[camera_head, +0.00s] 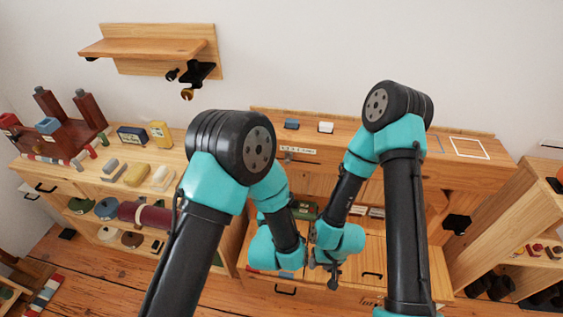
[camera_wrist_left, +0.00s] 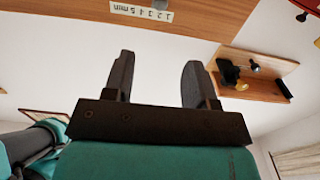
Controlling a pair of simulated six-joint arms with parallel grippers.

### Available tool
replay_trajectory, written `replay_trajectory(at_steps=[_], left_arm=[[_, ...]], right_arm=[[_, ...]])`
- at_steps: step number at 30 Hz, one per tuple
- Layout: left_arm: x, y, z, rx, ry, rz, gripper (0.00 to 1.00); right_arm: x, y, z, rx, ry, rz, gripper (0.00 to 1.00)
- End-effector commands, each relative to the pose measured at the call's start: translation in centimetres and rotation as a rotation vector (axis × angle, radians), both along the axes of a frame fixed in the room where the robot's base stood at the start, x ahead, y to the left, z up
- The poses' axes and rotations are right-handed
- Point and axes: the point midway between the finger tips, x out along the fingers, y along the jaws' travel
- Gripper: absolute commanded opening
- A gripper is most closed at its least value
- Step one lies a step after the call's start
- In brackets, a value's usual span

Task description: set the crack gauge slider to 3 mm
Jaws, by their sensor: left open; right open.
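The crack gauge shows as a white scale strip (camera_head: 298,149) marked in mm on the front edge of the wooden bench top. The scale strip also shows upside down at the top of the left wrist view (camera_wrist_left: 141,12). A small dark piece (camera_wrist_left: 160,4), possibly the slider, sits against the strip; its exact setting is unreadable. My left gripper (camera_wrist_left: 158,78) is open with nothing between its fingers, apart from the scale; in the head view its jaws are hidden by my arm. My right gripper (camera_head: 333,281) is low in front of the bench, apart from the gauge.
A wooden wall shelf (camera_head: 150,46) with a black clamp (camera_head: 197,73) hangs above. The left bench (camera_head: 95,180) carries several blocks and boxes. A white outlined square (camera_head: 469,148) is clear.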

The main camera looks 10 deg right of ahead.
Motion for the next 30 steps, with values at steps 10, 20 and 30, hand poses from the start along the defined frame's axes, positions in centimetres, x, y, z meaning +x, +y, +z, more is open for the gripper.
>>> replay_trajectory(at_steps=[10,20,30], left_arm=[[1.1,-0.4,0.0,-0.001,0.000,0.002,0.52],[5.6,-2.4,0.0,-0.002,0.001,0.002,0.52],[10.9,-4.7,0.0,-0.002,0.001,0.002,0.52]], right_arm=[[0.0,0.0,0.0,0.000,0.000,0.000,0.43],[0.0,0.0,0.0,0.000,0.000,0.000,0.43],[0.0,0.0,0.0,0.000,0.000,0.000,0.43]])
